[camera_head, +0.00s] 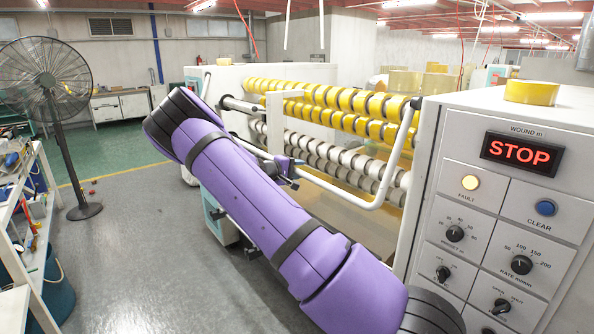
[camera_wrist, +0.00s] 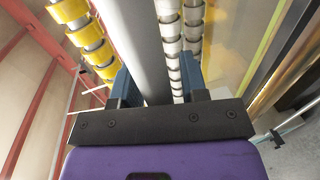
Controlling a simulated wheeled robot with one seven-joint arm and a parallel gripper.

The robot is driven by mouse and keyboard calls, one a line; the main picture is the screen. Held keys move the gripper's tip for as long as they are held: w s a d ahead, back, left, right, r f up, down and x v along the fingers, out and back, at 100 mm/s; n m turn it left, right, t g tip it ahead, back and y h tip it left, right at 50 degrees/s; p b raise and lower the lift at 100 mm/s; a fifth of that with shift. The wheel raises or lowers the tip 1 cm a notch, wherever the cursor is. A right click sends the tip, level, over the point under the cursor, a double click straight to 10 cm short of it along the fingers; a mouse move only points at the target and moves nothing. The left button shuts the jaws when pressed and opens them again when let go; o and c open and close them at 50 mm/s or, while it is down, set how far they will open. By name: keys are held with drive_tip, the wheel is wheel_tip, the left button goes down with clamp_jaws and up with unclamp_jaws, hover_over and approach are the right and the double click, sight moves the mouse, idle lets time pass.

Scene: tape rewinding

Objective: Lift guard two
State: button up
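A white bent tubular guard bar (camera_head: 382,196) runs along the front of the roller machine, low across the rows of rolls and up to the right cabinet. I take it to be guard two; no label shows. My gripper (camera_head: 286,171) is at the far part of this bar, partly hidden behind my purple arm. In the wrist view, a thick grey bar (camera_wrist: 137,45) runs down between the two dark blue fingers of my gripper (camera_wrist: 158,88). The left finger is close against it. Pale rollers show beside the bar near the right finger, so a firm grip is unclear.
Yellow tape rolls (camera_head: 340,97) and pale rolls (camera_head: 335,155) sit close behind the bar. The control cabinet (camera_head: 500,200), its display (camera_head: 522,154) reading STOP, stands at right. A fan (camera_head: 55,100) and shelf (camera_head: 30,215) stand left.

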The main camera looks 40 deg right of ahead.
clamp_jaws()
drive_tip(key=shift+a, duration=0.15)
drive_tip(key=shift+a+r+y, duration=0.25)
drive_tip(key=shift+a+y, duration=0.05)
drive_tip(key=shift+a, duration=0.2)
drive_tip(key=a+r+y, duration=0.8)
drive_tip(key=a+r, duration=0.5)
drive_tip(key=a, duration=0.2)
wheel_tip(320, 180, up, 21)
drive_tip(key=w+a+y, duration=0.1)
drive_tip(key=a+y, duration=0.1)
drive_tip(key=y, duration=0.5)
drive_tip(key=shift+a+t, duration=0.35)
drive_tip(key=shift+t, duration=0.05)
